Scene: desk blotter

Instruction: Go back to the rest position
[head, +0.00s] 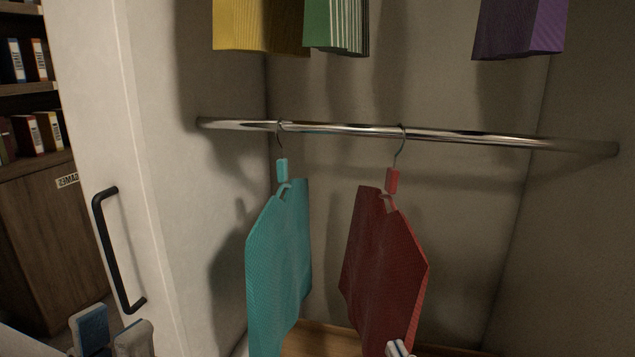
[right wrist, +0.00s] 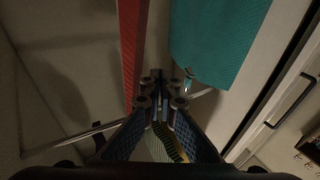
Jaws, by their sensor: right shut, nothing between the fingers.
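My left gripper (head: 111,334) is at the bottom left of the head view, below the black door handle. Its two fingertips are apart, with a blue pad showing and nothing between them. My right gripper (head: 398,349) shows only its tip at the bottom edge, in front of the lower part of the red hanging piece (head: 383,260). In the right wrist view its fingers (right wrist: 160,88) are together and empty, between the red piece (right wrist: 130,50) and the teal piece (right wrist: 215,45). I cannot tell whether it touches the red piece.
The teal piece (head: 279,265) and the red piece hang by hooks from a metal rod (head: 460,136). Yellow (head: 259,27), green (head: 335,25) and purple (head: 519,28) items are above. A white door or panel with a black handle (head: 106,250) stands left; a wooden bookcase (head: 50,225) is beyond.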

